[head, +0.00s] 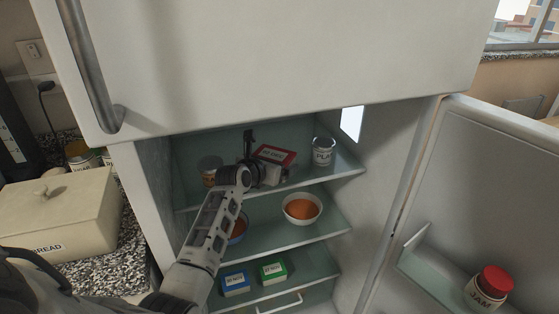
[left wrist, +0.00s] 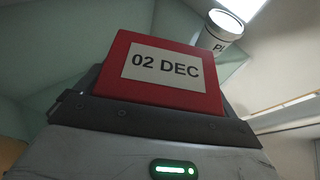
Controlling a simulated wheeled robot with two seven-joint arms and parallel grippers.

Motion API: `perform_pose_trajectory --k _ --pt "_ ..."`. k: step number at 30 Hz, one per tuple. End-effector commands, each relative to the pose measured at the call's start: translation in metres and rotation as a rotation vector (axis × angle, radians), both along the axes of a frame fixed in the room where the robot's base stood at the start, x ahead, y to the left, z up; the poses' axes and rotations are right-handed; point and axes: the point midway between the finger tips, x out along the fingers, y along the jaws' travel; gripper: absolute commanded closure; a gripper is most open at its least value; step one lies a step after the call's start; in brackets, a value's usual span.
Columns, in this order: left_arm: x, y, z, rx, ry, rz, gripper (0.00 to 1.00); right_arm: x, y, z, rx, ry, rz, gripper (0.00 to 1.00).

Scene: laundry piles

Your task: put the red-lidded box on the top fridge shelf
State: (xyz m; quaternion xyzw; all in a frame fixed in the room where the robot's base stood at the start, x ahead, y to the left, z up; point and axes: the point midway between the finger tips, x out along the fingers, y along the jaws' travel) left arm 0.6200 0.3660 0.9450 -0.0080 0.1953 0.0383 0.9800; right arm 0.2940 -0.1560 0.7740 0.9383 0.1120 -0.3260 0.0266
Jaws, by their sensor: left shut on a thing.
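The red-lidded box (head: 277,153), with a white label reading 02 DEC, is at the top fridge shelf (head: 338,171), near its middle. My left gripper (head: 262,166) is shut on it, reaching in from the front. In the left wrist view the red lid (left wrist: 211,88) and its label face the camera, with the dark jaw (left wrist: 150,117) across its near edge. The box's lower part is hidden by the gripper, so I cannot tell whether it touches the shelf. My right gripper is not in view.
A white can (head: 323,152) stands right of the box, and a jar (head: 210,170) stands to its left. Bowls (head: 301,209) sit on the middle shelf. Blue (head: 235,283) and green (head: 273,270) lidded boxes sit lower. The open door (head: 500,190) holds a jam jar (head: 488,289).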

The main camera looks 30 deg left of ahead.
Motion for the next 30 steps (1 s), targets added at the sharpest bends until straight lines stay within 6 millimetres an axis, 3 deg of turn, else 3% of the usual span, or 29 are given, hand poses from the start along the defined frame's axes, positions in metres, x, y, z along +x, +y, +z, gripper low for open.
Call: perform_pose_trajectory --k 5,10,13,19,27,28,30 --pt "0.015 0.002 0.002 0.003 -0.005 0.001 0.39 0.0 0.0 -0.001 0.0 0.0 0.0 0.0" --pt "0.045 0.005 -0.004 0.005 -0.005 0.003 0.39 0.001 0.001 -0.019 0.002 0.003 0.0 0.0" --pt "0.041 0.005 -0.015 0.003 -0.004 0.002 0.39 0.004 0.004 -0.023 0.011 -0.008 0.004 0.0" --pt "0.041 0.004 -0.013 0.002 -0.005 0.001 0.39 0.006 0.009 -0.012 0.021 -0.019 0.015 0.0" --pt "0.041 0.004 -0.016 -0.001 -0.004 0.003 0.39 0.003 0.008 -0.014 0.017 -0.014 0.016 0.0" --pt "0.041 0.004 -0.019 0.0 0.0 0.002 0.03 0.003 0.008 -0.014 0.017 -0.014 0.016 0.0" --pt "0.041 0.004 -0.018 0.0 0.0 0.002 0.0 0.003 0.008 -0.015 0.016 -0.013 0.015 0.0"
